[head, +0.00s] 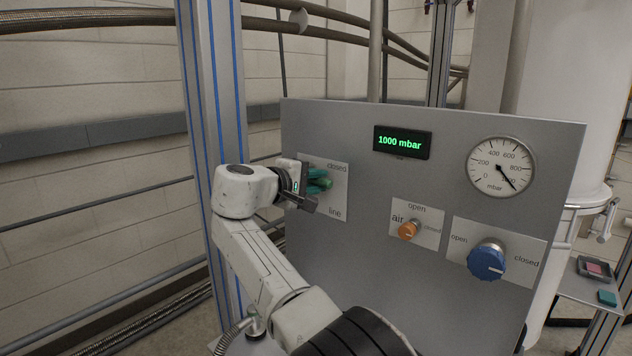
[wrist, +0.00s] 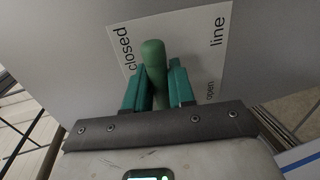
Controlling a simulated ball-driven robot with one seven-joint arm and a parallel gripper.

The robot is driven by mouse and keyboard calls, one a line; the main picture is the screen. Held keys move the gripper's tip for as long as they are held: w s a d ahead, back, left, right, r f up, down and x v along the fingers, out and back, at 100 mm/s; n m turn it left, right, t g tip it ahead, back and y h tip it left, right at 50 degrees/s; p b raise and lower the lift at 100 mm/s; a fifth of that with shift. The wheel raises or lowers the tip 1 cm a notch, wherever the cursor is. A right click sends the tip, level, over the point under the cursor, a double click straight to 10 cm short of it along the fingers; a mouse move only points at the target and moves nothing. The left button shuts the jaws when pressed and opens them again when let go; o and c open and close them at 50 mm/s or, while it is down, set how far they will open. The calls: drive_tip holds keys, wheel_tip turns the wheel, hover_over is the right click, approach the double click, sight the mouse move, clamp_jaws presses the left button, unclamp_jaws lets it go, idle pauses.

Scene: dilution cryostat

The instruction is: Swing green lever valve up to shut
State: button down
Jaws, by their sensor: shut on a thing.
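The green lever (wrist: 153,62) is a rounded rod on a white label plate (wrist: 195,30) marked "closed", "line" and "open". In the wrist view it lies between the "closed" word on the left and the "open" word on the right. My gripper (wrist: 158,85) has its teal fingers shut on the lever, one on each side. In the head view, my gripper (head: 318,181) is at the left part of the grey panel, with the lever (head: 325,184) partly hidden by the fingers. The "open" word is hidden there.
The grey panel (head: 350,265) also carries a display (head: 402,142) reading 1000 mbar, a round gauge (head: 501,167), an orange air knob (head: 408,230) and a blue knob (head: 487,260) to the right. A blue-striped upright post (head: 203,90) stands behind my arm.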

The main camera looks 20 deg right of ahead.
drive_tip(key=c, duration=1.1)
unclamp_jaws()
drive_tip(key=shift+a, duration=0.1)
drive_tip(key=b+v, duration=0.3)
drive_tip(key=v, duration=0.7)
drive_tip(key=shift+s+a+b, duration=0.2)
drive_tip(key=shift+a+b, duration=0.15)
drive_tip(key=shift+r, duration=0.15)
